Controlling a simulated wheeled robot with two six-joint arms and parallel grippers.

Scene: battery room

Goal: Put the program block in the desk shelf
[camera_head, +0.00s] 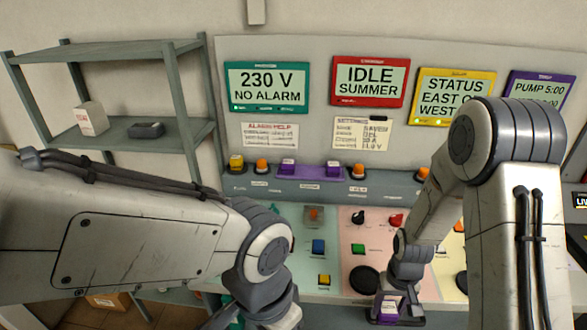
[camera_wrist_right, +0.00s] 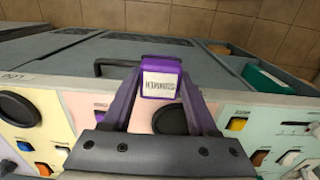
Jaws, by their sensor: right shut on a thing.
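My right gripper (camera_head: 388,306) is low over the front of the desk in the head view. It is shut on the program block (camera_wrist_right: 162,78), a purple block with a white label, which shows between its fingertips in the right wrist view. The lettering on the label appears upside down there. In the head view the block (camera_head: 388,312) is partly hidden by the gripper. My left arm crosses the lower left, and its gripper is cut off by the bottom edge. I cannot tell for sure which surface is the desk shelf.
A purple holder (camera_head: 310,172) with purple blocks stands on the grey ledge behind the coloured control panel. A grey rack (camera_head: 130,128) at left holds a white box (camera_head: 91,118) and a dark item (camera_head: 146,130). A dark handle (camera_wrist_right: 100,65) shows beyond the panel edge.

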